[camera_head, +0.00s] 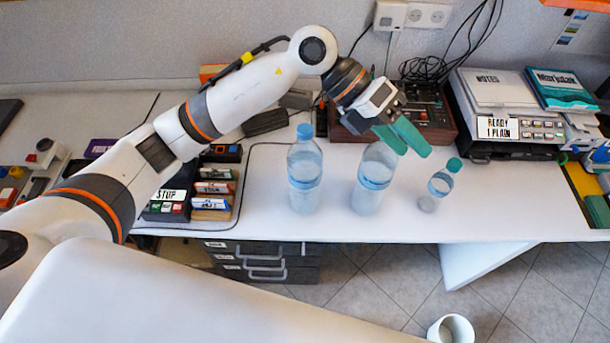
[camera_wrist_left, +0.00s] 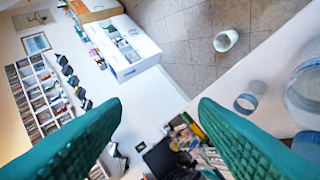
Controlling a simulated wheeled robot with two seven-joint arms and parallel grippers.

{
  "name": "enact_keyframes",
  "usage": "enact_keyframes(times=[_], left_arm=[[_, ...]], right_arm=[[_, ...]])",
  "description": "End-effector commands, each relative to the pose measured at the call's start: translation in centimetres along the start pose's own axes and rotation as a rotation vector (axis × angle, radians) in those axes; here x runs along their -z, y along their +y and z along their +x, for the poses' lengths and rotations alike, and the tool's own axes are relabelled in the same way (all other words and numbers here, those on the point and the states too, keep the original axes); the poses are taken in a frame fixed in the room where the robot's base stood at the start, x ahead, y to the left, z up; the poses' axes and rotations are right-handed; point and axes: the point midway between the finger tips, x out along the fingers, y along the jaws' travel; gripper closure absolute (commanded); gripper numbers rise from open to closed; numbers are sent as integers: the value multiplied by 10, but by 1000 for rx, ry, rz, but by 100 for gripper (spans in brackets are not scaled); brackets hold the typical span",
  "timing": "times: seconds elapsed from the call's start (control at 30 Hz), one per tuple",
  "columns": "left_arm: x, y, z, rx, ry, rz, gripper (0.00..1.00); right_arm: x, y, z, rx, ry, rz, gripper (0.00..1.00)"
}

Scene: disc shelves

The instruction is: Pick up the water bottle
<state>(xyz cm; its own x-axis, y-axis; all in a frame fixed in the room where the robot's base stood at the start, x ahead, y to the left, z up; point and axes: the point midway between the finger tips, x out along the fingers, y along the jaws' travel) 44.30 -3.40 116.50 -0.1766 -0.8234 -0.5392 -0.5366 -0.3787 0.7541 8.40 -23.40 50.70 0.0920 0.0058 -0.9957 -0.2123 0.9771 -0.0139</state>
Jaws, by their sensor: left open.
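A tall one with a blue cap (camera_head: 304,172) is at left, a second tall one (camera_head: 372,182) is in the middle, and a small one with a teal cap (camera_head: 439,185) is at right. My left gripper (camera_head: 415,138), with green fingers, is open and empty. It is above and beside the middle bottle's top, hiding its cap. In the left wrist view, a small bottle (camera_wrist_left: 247,100) and a larger bottle (camera_wrist_left: 305,88) show at right, outside the fingers. My right gripper is not in view.
A dark device (camera_head: 435,118) with cables stands behind the bottles. A keyed machine (camera_head: 510,118) is at right. A white bin (camera_head: 452,329) stands on the tiled floor. The table's front edge is close to the bottles.

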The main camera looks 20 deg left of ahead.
Motion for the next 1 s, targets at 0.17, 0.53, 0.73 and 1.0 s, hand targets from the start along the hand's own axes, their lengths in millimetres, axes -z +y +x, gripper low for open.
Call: enact_keyframes(times=[0.17, 0.53, 0.73, 1.0], left_arm=[[-6, -73, -65, 509, -226, -21, 46], [-14, -115, -153, 936, -373, -155, 46], [-28, -139, -135, 933, -377, -156, 46], [-38, -161, -120, 932, -374, -152, 46]], right_arm=[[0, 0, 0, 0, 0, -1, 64], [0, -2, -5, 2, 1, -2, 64], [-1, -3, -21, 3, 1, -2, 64], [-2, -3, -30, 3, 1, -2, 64]])
